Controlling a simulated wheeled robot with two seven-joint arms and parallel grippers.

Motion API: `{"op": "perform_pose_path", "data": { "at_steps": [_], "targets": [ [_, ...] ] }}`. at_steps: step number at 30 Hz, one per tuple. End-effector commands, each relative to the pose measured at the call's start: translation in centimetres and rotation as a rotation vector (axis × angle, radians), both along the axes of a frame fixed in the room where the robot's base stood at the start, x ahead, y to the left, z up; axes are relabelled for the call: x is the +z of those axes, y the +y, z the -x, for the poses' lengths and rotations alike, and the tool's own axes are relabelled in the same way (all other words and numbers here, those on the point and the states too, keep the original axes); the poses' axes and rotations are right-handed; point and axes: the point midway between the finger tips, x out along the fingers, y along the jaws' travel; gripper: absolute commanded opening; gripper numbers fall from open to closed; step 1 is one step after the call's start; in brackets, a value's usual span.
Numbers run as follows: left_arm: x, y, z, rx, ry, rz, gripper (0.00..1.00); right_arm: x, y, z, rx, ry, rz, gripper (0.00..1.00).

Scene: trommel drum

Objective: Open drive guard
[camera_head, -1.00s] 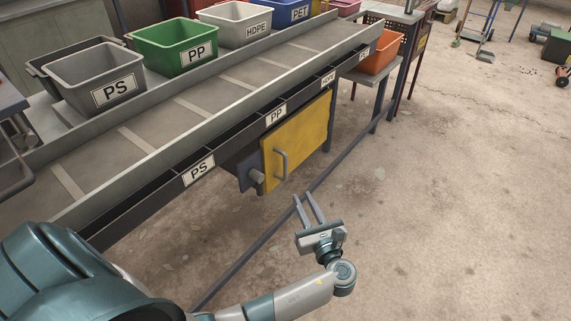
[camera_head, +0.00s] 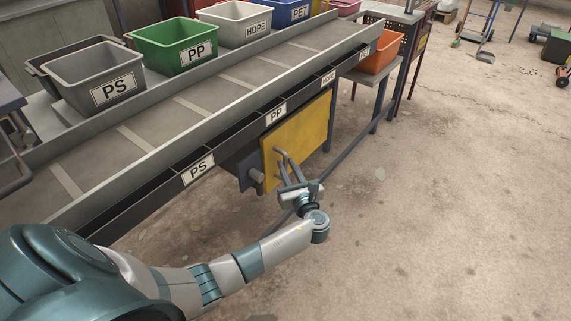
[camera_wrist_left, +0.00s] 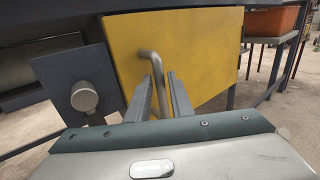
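The drive guard is a yellow panel (camera_head: 307,132) below the conveyor's front rail; it also fills the middle of the left wrist view (camera_wrist_left: 200,50). A grey bar handle (camera_wrist_left: 153,66) stands out from its left part. My left gripper (camera_head: 286,168) is at the guard's front, with its fingers pointing at the handle. In the left wrist view the two fingers (camera_wrist_left: 160,82) are apart, and the handle's upright part shows between or just beyond their tips. I cannot tell if they touch it. My right gripper is not in view.
A round grey knob (camera_wrist_left: 84,98) on a dark plate sits left of the guard. The conveyor (camera_head: 190,110) runs above, with labelled bins such as the green PP bin (camera_head: 174,45) behind it. A low rail runs along the floor. The concrete floor (camera_head: 450,200) at right is clear.

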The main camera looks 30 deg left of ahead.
Motion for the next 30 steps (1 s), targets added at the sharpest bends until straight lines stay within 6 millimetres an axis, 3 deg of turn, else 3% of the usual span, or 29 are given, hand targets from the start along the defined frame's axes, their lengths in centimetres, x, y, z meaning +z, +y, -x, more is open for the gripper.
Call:
{"op": "perform_pose_path", "data": {
  "at_steps": [6, 17, 19, 20, 30],
  "targets": [
    [0.0, 1.4, -1.1, 0.000, 0.000, 0.001, 0.20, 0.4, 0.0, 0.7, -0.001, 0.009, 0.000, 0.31],
    [0.0, 1.6, -1.2, 0.000, 0.000, 0.001, 0.20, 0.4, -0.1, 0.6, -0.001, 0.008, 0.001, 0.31],
    [0.0, 1.6, -1.2, 0.000, 0.000, 0.001, 0.03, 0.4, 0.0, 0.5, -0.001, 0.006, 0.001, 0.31],
    [0.0, 1.6, -1.2, 0.000, 0.000, 0.001, 0.00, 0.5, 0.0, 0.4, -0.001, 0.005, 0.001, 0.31],
    [0.0, 1.6, -1.2, 0.010, 0.000, 0.001, 0.00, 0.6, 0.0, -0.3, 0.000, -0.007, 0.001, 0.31]
  ]
}}
